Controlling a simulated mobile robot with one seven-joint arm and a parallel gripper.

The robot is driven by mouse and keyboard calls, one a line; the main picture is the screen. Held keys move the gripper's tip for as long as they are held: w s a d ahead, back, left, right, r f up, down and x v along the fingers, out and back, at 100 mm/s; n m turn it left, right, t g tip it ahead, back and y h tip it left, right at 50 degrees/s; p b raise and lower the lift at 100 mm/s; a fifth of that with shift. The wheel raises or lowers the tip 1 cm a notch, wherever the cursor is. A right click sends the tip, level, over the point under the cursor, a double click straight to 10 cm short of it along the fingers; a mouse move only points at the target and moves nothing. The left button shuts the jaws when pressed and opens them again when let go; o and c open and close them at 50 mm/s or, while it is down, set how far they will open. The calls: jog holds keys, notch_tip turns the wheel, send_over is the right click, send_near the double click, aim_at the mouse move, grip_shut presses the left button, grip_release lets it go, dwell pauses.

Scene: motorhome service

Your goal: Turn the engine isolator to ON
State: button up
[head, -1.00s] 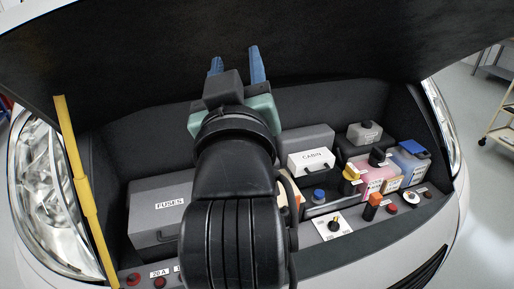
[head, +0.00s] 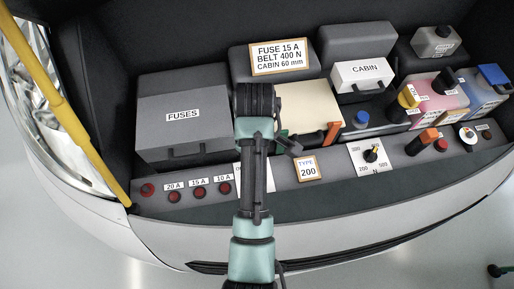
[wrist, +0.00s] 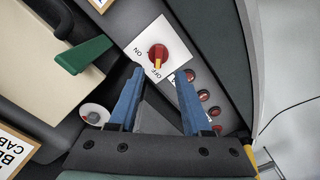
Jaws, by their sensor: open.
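The engine isolator is a red round knob (wrist: 158,52) with a yellow pointer, on a white plate (wrist: 175,38) marked ON and OFF in the wrist view. The pointer is at the OFF mark. My gripper (wrist: 158,73) is open, its two blue fingers spread on either side of the OFF end of the plate, with the knob just beyond the fingertips. I cannot tell how far above the knob they are. In the head view my arm hides the knob and my fingers; only a strip of the plate (head: 239,175) shows.
A green lever (wrist: 85,55) lies to the left in the wrist view. Several red buttons (head: 173,196) sit left of the plate in the head view, with a grey FUSES box (head: 184,140) behind. A TYPE 200 card (head: 306,168) and a dial (head: 371,155) are to the right.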

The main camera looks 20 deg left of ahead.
notch_tip(320, 180, down, 10)
jog(key=shift+w+r+p, duration=0.1)
jog(key=shift+r+p, duration=0.1)
jog(key=shift+p, duration=0.1)
grip_shut()
